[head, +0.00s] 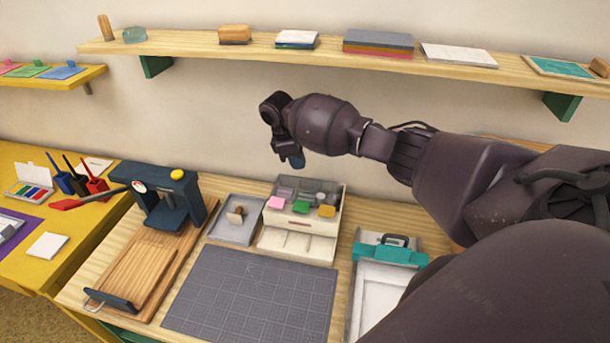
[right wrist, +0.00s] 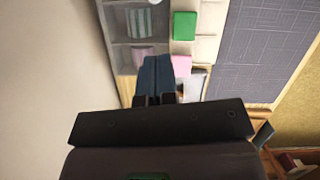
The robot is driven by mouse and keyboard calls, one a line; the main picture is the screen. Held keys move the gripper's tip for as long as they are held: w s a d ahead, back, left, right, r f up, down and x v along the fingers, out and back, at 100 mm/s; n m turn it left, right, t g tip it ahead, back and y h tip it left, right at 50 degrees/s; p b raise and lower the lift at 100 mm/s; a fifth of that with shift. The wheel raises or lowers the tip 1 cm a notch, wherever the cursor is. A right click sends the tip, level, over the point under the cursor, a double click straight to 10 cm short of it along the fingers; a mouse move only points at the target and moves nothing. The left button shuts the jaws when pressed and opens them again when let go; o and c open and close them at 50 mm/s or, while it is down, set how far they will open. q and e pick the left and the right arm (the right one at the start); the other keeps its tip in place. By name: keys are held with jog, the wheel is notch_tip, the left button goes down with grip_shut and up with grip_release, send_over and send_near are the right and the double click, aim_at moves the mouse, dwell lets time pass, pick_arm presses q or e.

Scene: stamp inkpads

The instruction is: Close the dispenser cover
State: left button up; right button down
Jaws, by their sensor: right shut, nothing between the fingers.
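A white box (head: 298,244), likely the dispenser, stands at the back of the wooden table. Its clear-walled upper compartments (head: 300,187) hold small items, and pink (head: 276,203), green (head: 301,207) and yellow (head: 327,211) blocks sit along its front. I cannot tell which part is the cover. My right gripper (head: 297,162) is shut and empty, above the box's back and apart from it. In the right wrist view its blue fingers (right wrist: 157,66) are together, near the pink block (right wrist: 181,66) in the picture; the green block (right wrist: 184,25) shows beyond. My left gripper is not in view.
A grey tray with a stamp (head: 236,216) lies left of the box, a blue press (head: 165,195) further left. A teal-and-white tray (head: 385,250) stands right, partly behind my arm. A grey mat (head: 250,300) lies clear in front. A wall shelf (head: 200,43) runs above.

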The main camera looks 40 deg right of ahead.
jog(key=w+d+t+b, duration=0.1)
jog(key=w+b, duration=0.4)
jog(key=b, duration=0.2)
jog(key=m+g+y+b, duration=0.2)
jog(key=m+b, duration=0.4)
jog(key=m, duration=0.1)
send_near(316, 198)
jog(key=f, duration=0.1)
jog(key=w+f, duration=0.1)
jog(key=f, duration=0.1)
jog(key=w+a+f, duration=0.1)
jog(key=shift+w+f, duration=0.1)
jog(key=shift+f, duration=0.2)
jog(key=s, duration=0.1)
jog(key=s+p, duration=0.1)
jog(key=s, duration=0.1)
jog(key=shift+d, duration=0.4)
jog(key=shift+s, duration=0.2)
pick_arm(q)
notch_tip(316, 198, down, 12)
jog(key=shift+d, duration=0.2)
pick_arm(e)
jog(key=shift+s+f, duration=0.1)
jog(key=shift+f, duration=0.1)
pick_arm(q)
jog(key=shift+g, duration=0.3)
